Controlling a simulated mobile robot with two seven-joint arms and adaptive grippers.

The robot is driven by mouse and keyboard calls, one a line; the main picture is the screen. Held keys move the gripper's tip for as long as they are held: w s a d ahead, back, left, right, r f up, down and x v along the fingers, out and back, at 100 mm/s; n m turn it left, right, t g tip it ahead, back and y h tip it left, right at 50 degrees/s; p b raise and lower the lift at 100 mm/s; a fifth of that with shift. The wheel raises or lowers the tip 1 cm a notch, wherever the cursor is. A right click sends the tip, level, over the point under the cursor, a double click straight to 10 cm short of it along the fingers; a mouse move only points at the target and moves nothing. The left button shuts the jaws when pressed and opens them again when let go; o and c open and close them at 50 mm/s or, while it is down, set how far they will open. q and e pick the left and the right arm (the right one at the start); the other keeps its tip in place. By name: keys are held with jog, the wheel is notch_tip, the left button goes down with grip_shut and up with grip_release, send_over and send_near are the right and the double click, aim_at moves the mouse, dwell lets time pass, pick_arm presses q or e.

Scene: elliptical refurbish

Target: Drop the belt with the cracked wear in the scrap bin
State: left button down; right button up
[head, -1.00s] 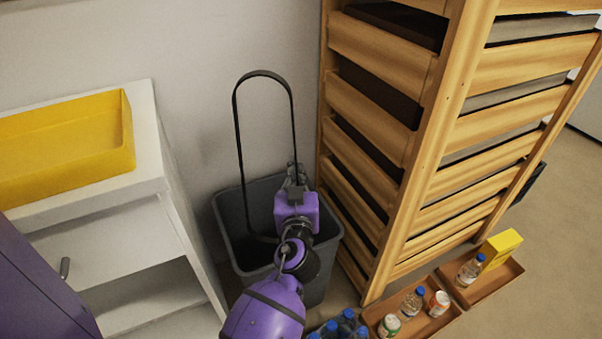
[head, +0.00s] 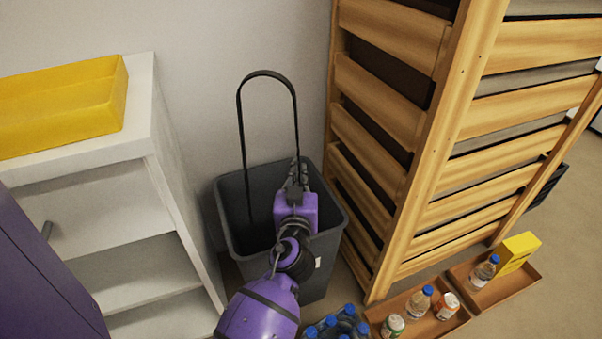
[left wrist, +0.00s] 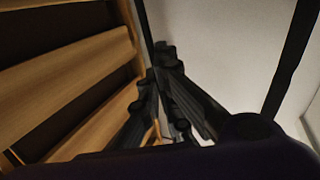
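The belt (head: 241,130) is a thin black loop standing tall above the scrap bin. Its right strand runs down to my left gripper (head: 298,176), which is shut on it. Its left strand reaches down into the bin's mouth. Cracks cannot be made out at this size. The scrap bin (head: 318,262) is a dark grey open bin on the floor; my left gripper and wrist are over its right side. In the left wrist view, the dark fingers (left wrist: 158,92) show, with a belt strand (left wrist: 290,60) at upper right. My right gripper is not in view.
A wooden slatted rack (head: 430,170) stands close on the bin's right. A white shelf unit (head: 165,165) with a yellow tray (head: 65,132) on it stands on the left. Brown trays (head: 405,328) with bottles, cans and a yellow box (head: 518,250) lie at lower right.

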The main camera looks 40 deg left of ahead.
pick_arm(q)
jog(key=c, duration=1.9)
grip_release()
jog(key=shift+o, duration=0.2)
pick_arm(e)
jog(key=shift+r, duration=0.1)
pick_arm(q)
jog(key=shift+r+p, duration=0.3)
jog(key=shift+p, duration=0.6)
jog(key=g+p, duration=0.1)
jog(key=p, duration=0.3)
jog(key=s+g+h+p, duration=0.1)
jog(key=p, duration=0.4)
jog(key=d+g+h+p, duration=0.1)
jog(key=p, duration=0.4)
jog(key=shift+s+r+g, duration=0.3)
jog(key=shift+s, duration=0.05)
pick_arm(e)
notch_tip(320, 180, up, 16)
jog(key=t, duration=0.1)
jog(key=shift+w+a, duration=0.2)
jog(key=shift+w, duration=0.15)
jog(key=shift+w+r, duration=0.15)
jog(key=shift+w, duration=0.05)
